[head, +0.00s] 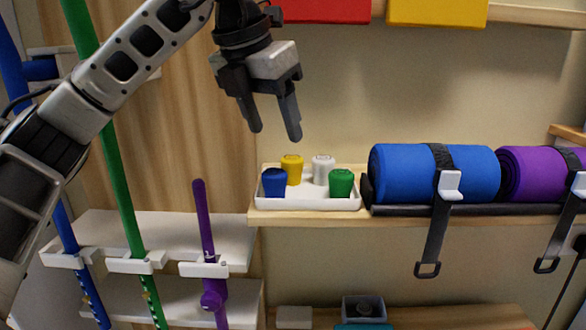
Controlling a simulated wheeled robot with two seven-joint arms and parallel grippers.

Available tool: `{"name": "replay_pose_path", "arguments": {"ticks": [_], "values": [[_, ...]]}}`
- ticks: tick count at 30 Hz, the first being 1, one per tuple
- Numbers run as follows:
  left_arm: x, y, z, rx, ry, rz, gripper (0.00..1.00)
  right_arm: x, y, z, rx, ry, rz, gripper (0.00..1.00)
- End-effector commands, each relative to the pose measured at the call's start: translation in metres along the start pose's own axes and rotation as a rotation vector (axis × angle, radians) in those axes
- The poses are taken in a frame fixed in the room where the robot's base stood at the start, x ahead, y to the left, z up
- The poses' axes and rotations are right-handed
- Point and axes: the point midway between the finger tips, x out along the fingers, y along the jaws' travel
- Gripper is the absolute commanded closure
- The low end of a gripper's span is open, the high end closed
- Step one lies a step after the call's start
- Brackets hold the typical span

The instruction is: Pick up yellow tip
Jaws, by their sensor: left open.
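The yellow tip (292,168) stands upright at the back left of a white tray (308,203) on a wooden shelf. A blue tip (274,184) is in front of it to the left. A white tip (323,169) is to its right, and a green tip (341,183) is at the front right. My left gripper (275,136) points down above the tray, its fingers apart and empty. It is higher than the yellow tip and does not touch it. My right gripper is not in view.
A rolled blue mat (400,174) and a purple mat (530,174) lie strapped right of the tray. Green (118,180) and purple (206,225) poles stand in white holders at left. Red (322,8) and yellow (437,10) items are overhead.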

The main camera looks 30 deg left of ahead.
Motion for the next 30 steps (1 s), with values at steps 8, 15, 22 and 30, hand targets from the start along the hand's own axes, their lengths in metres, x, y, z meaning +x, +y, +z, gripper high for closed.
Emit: {"name": "replay_pose_path", "arguments": {"ticks": [8,15,22,30], "values": [[0.024,0.000,0.001,0.000,0.001,0.000,0.42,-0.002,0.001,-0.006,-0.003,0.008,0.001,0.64],[0.057,-0.003,0.006,0.000,0.004,0.001,0.42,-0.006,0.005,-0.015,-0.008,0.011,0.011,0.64],[0.074,-0.003,0.006,0.001,0.000,-0.001,0.42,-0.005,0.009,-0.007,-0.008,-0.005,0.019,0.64],[0.074,-0.003,0.006,0.000,0.000,-0.001,0.69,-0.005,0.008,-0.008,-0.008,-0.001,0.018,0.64]]}}
